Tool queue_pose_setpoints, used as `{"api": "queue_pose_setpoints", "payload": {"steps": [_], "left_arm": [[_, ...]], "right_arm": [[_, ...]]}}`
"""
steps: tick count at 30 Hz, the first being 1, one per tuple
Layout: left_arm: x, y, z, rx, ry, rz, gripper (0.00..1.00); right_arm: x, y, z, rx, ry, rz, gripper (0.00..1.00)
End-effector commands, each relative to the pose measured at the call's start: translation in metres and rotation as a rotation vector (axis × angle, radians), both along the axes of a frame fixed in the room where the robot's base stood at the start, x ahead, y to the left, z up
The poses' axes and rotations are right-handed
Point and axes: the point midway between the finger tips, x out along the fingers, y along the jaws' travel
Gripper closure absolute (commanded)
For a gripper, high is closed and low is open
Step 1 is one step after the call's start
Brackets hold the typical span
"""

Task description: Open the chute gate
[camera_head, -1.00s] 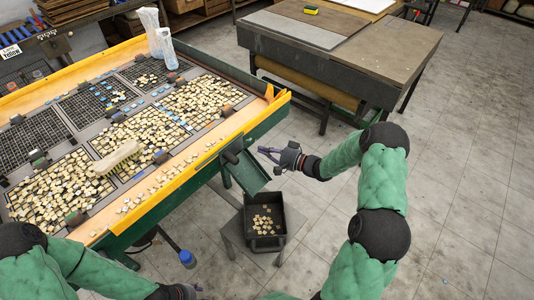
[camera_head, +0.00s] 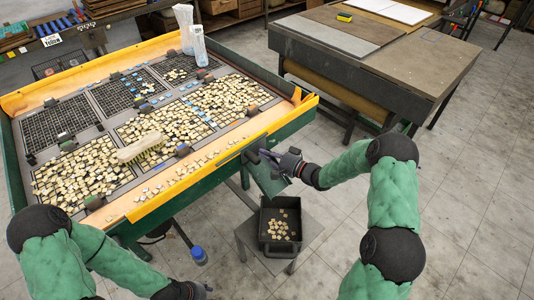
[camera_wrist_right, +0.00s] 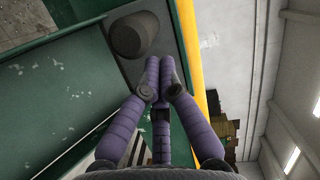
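The chute gate (camera_head: 253,155) is a dark plate with a dark knob at the table's right-hand edge, above the green chute (camera_head: 268,178). The dark round knob (camera_wrist_right: 135,35) shows close up in the right wrist view, on a grey plate. My right gripper (camera_head: 268,156) is beside the gate in the head view. Its purple fingers (camera_wrist_right: 160,75) point toward the plate, just right of and below the knob. The fingertips lie close together; contact and grip are unclear. My left gripper (camera_head: 196,291) is low at the bottom edge, partly cut off, away from the gate.
The sorting table (camera_head: 240,143) carries grids of pale tiles and a brush (camera_head: 140,147). A black bin (camera_head: 262,232) with some tiles stands on a stool (camera_head: 310,228) below the chute. A workbench (camera_head: 420,65) stands behind; floor at right is clear.

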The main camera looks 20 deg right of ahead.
Motion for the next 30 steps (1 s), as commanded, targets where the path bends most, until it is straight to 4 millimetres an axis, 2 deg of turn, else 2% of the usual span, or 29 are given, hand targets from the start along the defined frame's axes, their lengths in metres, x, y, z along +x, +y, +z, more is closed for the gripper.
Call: {"api": "queue_pose_setpoints", "payload": {"steps": [5, 12, 15, 30], "left_arm": [[0.0, 0.0, 0.005, 0.0, 0.0, 0.0, 0.6], [0.0, 0.0, 0.02, 0.0, 0.0, 0.0, 0.6], [0.0, 0.0, 0.021, 0.0, 0.0, 0.0, 0.6], [0.0, 0.0, 0.021, 0.0, 0.0, 0.0, 0.6]], "right_arm": [[-0.005, 0.012, 0.001, 0.003, 0.002, 0.003, 1.0], [-0.025, 0.06, 0.003, 0.003, 0.001, 0.004, 1.0], [-0.029, 0.072, 0.002, 0.002, 0.0, 0.003, 1.0], [-0.031, 0.076, 0.0, -0.001, 0.001, 0.002, 1.0]]}}
